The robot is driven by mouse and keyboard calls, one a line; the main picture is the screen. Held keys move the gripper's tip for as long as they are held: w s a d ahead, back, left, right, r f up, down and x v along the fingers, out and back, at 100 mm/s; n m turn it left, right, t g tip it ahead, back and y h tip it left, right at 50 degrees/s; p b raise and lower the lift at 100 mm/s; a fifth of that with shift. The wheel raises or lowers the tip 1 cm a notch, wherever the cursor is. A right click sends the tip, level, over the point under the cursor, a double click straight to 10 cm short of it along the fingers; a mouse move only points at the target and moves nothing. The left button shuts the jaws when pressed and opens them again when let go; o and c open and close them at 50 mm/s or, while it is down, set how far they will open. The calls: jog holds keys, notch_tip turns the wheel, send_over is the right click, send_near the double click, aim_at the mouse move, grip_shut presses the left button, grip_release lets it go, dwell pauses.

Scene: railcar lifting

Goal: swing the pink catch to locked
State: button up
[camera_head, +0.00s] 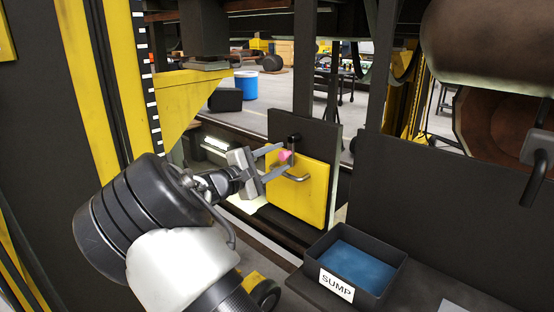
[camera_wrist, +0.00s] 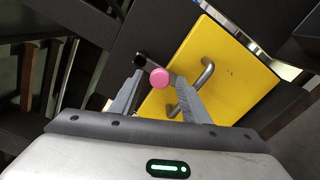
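The pink catch (camera_head: 285,155) is a small pink knob at the upper left of a yellow panel, by a short dark post (camera_head: 294,140). It also shows in the wrist view (camera_wrist: 159,78), between my fingers in the picture. My gripper (camera_head: 279,161) is open, with its two fingers spread to either side of the knob. I cannot tell whether either finger touches it. The yellow panel (camera_head: 312,190) carries a bent metal handle (camera_head: 294,178), which lies close to my lower finger.
A dark open tray labelled SUMP (camera_head: 385,292) with blue contents stands at the lower right. A dark backing plate (camera_head: 330,140) is behind the yellow panel. A yellow-and-black column (camera_head: 92,80) rises at the left, and a rusty cylinder (camera_head: 485,45) hangs at the upper right.

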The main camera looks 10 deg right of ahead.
jog(key=v, duration=1.7)
jog(key=shift+a+b, duration=0.2)
jog(key=shift+b, duration=0.25)
jog(key=shift+s, duration=0.1)
jog(key=s+d+f+m+g+y+p, duration=0.1)
jog(key=s+d+m+g+y, duration=0.25)
jog(key=s+d, duration=0.35)
jog(key=s+d+f+m+g+y+p, duration=0.15)
jog(key=s+d+g, duration=0.25)
jog(key=d, duration=0.5)
jog(key=s+a+r+m+t+y+p, duration=0.1)
jog(key=s+r+m+y+p, duration=0.1)
jog(key=s, duration=0.8)
jog(key=s+a+r+m+t+y+p, duration=0.1)
jog(key=s+a+r+m+y+p, duration=0.1)
jog(key=s+r+m+y, duration=0.2)
jog(key=s+r+y, duration=0.1)
jog(key=s+y, duration=0.2)
jog(key=s, duration=0.3)
jog(key=shift+m+y, duration=0.3)
jog(key=shift+m, duration=0.1)
jog(key=shift+r+t, duration=0.1)
jog(key=shift+t, duration=0.15)
